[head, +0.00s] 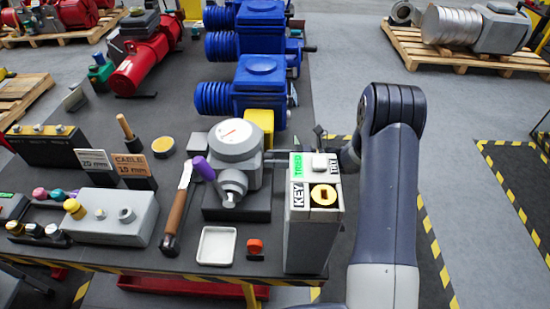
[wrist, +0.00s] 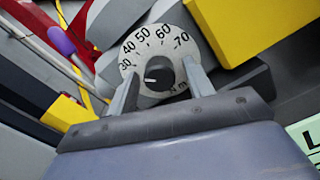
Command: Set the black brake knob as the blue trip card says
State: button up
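The black brake knob (wrist: 159,75) is at the centre of a pale round dial (wrist: 157,54) in the wrist view. The dial's numbers run from 30 to 70, with N m below. A light mark on the knob points roughly left, near the 30 side; its exact reading is unclear. My gripper (wrist: 160,72) is open, its two fingers on either side of the knob with gaps showing. In the head view my gripper is mostly hidden beyond the arm and box, and the knob cannot be made out. I see no blue trip card in either view.
The grey actuator (head: 235,150) with a purple-handled lever (head: 203,168) stands on the dark bench (head: 190,115). A grey KEY/TRIED box (head: 306,235) stands close to my arm.

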jog(key=shift+o, duration=0.2)
jog(key=d+b, duration=0.2)
jog(key=d, duration=0.8)
jog(key=shift+s+d+b, duration=0.15)
jog(key=shift+d+b, duration=0.15)
jog(key=shift+d, duration=0.1)
jog(key=shift+a, duration=0.1)
jog(key=a+p, duration=0.2)
jog(key=a, duration=0.8)
jog(key=shift+a, duration=0.35)
jog(key=shift+d, duration=0.1)
